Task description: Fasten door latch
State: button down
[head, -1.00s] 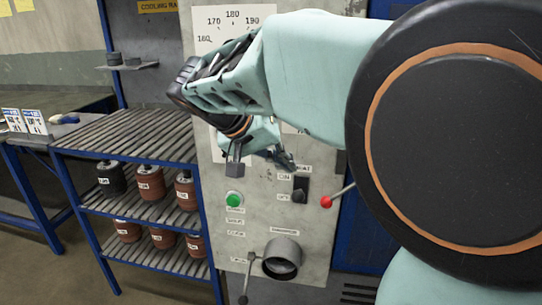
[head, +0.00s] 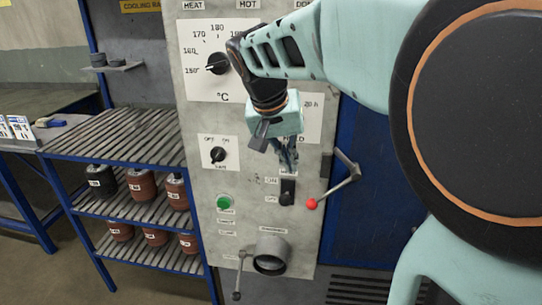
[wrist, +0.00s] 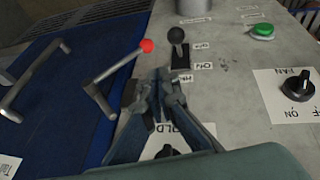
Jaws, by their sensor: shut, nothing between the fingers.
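The door latch is a grey bent lever (head: 341,186) with a red ball end (head: 312,204). It is mounted at the right edge of the grey control panel, beside the blue door (head: 362,225). In the wrist view the lever (wrist: 113,69) slants up to its red ball (wrist: 147,46), just ahead and left of my fingers. My gripper (head: 289,163) is shut and empty, pointing down in front of the panel, up and left of the red ball. It also shows in the wrist view (wrist: 158,82), apart from the ball.
A black toggle switch (head: 287,191) sits close below my gripper. A green button (head: 223,202), a knob (head: 218,155) and a round pipe outlet (head: 271,254) are on the panel. A grey door handle (wrist: 30,85) is at the left in the wrist view. A slatted shelf (head: 120,135) stands left.

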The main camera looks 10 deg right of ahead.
jog(key=shift+f, duration=0.15)
send_near(308, 201)
jog(key=a+x, duration=0.1)
jog(key=x, duration=0.5)
jog(key=shift+w+d+f+b, duration=0.2)
jog(key=shift+d+f+b, duration=0.15)
jog(key=shift+d, duration=0.2)
